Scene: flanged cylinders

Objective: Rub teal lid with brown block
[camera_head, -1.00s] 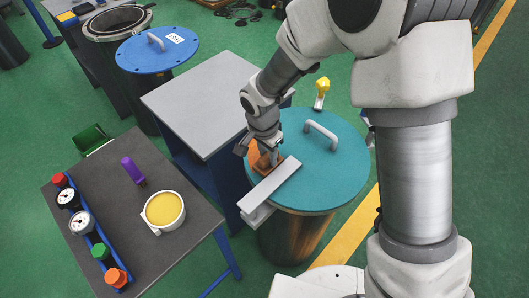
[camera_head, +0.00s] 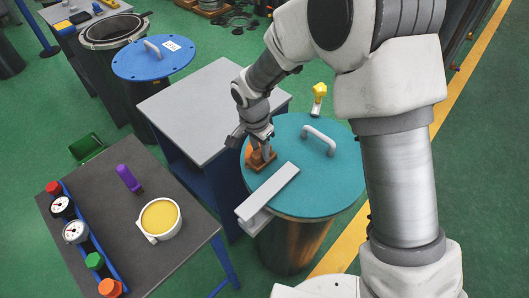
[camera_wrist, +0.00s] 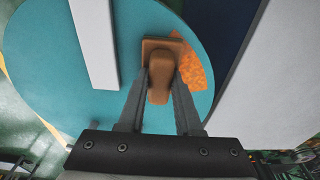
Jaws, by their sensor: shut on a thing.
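The teal lid (camera_head: 322,182) is a round disc with a grey arched handle (camera_head: 319,138), on top of a dark copper-toned cylinder (camera_head: 290,243). In the wrist view the lid (camera_wrist: 45,60) fills the left and middle. My gripper (camera_head: 262,150) is over the lid's left edge. Its fingers, also in the wrist view (camera_wrist: 160,88), are shut on the brown block (camera_wrist: 160,70), which shows in the head view (camera_head: 254,158) low at the lid's surface. An orange-brown mottled patch (camera_wrist: 192,73) lies beside the block on the lid. I cannot tell whether the block touches the lid.
A light grey bar (camera_head: 270,193) lies across the lid close to the block and overhangs the front edge. A grey-topped table (camera_head: 205,105) stands left of the lid. A dark table (camera_head: 130,230) holds a yellow-filled pot (camera_head: 160,218), a purple object and gauges.

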